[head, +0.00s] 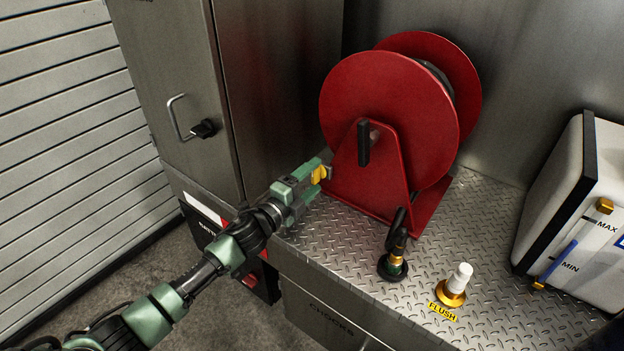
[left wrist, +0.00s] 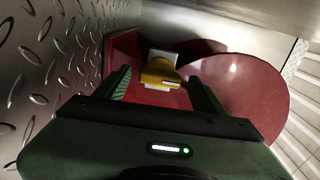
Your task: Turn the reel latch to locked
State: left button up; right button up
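The red hose reel (head: 385,105) stands on the tread-plate deck in the head view. Its yellow latch (head: 320,174) sits low at the left of the reel's red stand (head: 380,175). My left gripper (head: 312,177) is at the latch, coming in from the left. In the left wrist view the yellow latch (left wrist: 158,72) shows between the tips of my two open fingers (left wrist: 162,88), with gaps on both sides. It is mounted on a pale plate. I cannot tell whether a finger touches it. My right gripper is not in view.
A black crank handle (head: 364,143) sticks out from the reel's face. A hose nozzle (head: 393,258), a white flush knob (head: 459,280) and a white tank (head: 585,210) stand to the right. A metal cabinet (head: 185,85) with a handle is at the left.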

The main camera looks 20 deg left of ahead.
pick_arm(q)
jog(key=shift+s, duration=0.15)
jog(key=shift+s+a+f, duration=0.1)
jog(key=shift+s+a, duration=0.05)
jog(key=shift+s, duration=0.15)
jog(key=b+v, duration=0.1)
jog(key=v, duration=0.6)
